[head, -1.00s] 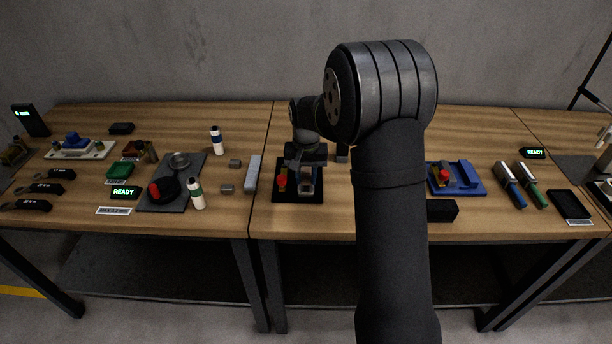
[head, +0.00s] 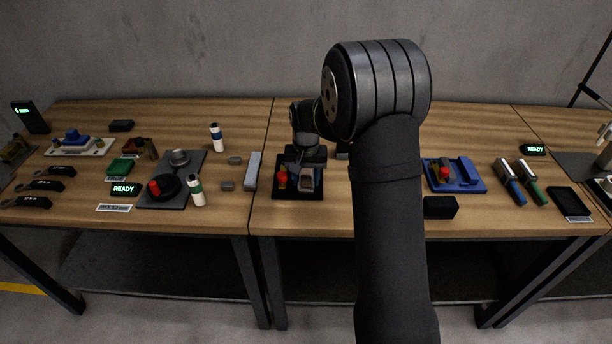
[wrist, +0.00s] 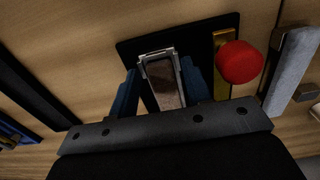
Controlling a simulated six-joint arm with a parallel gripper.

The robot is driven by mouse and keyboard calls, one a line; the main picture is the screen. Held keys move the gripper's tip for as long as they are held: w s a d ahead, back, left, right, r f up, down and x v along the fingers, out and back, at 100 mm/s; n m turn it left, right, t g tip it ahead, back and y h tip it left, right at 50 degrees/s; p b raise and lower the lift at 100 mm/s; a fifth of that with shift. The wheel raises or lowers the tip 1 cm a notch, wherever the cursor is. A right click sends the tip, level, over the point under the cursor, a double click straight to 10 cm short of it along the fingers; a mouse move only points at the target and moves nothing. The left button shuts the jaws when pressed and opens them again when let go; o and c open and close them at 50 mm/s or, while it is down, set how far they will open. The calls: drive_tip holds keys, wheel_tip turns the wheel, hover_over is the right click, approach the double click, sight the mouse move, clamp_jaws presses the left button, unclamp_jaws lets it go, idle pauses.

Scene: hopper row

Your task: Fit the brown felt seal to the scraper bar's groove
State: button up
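My gripper (wrist: 160,75) points down over a black plate (wrist: 130,48), with one blue finger on each side of a silver-framed piece with a brown inner face (wrist: 163,82). Narrow gaps seem to show beside this piece, and I cannot tell whether the fingers touch it. The brown face may be the felt seal, but I cannot tell for sure. The framed piece also shows under my gripper in the head view (head: 306,180). A long light grey bar (head: 252,171), possibly the scraper bar, lies left of the black plate; no groove is clear on it.
A red knob (wrist: 239,62) on a brass strip (wrist: 221,85) stands close beside my right finger in the wrist view. Small grey blocks (head: 228,186) lie left of the grey bar. A blue tray (head: 470,186) and a black box (head: 440,207) are to the right.

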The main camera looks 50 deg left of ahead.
drive_tip(key=shift+o, duration=0.4)
wheel_tip(320, 180, up, 17)
drive_tip(key=shift+r, duration=0.2)
idle(0.6)
wheel_tip(320, 180, down, 18)
drive_tip(key=shift+r, duration=0.45)
drive_tip(key=shift+r, duration=0.1)
